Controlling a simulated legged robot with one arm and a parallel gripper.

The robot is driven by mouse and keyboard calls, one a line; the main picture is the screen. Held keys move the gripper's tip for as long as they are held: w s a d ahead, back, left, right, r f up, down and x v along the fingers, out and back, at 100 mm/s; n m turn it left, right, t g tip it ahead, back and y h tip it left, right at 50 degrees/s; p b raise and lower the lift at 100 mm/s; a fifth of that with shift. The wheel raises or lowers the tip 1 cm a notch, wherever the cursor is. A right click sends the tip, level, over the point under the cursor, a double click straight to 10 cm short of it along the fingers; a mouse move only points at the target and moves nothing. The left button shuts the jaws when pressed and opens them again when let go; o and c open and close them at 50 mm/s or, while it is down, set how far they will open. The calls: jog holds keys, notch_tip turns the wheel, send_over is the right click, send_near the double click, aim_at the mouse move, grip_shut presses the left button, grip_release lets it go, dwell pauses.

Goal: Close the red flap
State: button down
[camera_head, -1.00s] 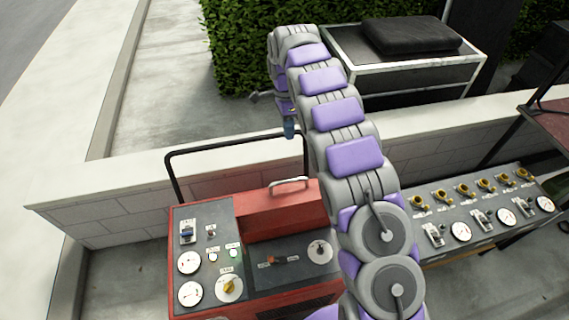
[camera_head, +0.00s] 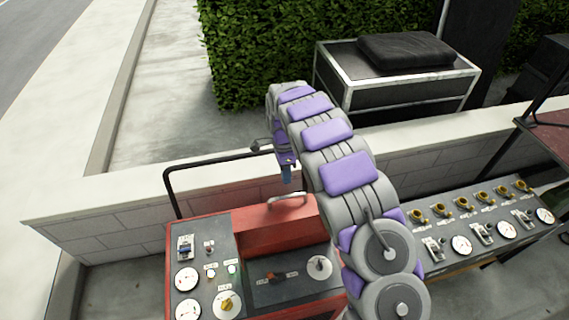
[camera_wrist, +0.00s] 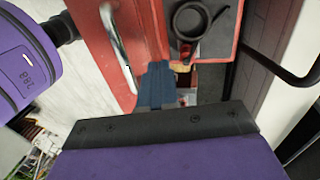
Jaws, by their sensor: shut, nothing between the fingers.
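The red flap (camera_head: 265,235) stands raised on the red control box, with a silver handle (camera_head: 287,198) along its top edge. In the wrist view the flap (camera_wrist: 98,55) is at the left, with its handle (camera_wrist: 118,45) running along it. My gripper (camera_head: 287,175) is just above and behind the handle in the head view. Its blue fingers (camera_wrist: 157,85) are shut and empty, pointing down near the flap's edge. I cannot tell whether they touch the flap.
A black tube rail (camera_head: 215,160) rises behind the red box, before a low block wall (camera_head: 100,220). The box's dials and switches (camera_head: 205,270) lie left of the flap. Another control panel (camera_head: 480,225) is at the right. A cushioned metal table (camera_head: 395,75) stands behind the wall.

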jog(key=shift+s+d+f, duration=0.2)
jog(key=shift+s, duration=0.55)
jog(key=shift+s+d+f, duration=0.2)
jog(key=shift+s, duration=0.55)
jog(key=shift+s, duration=0.15)
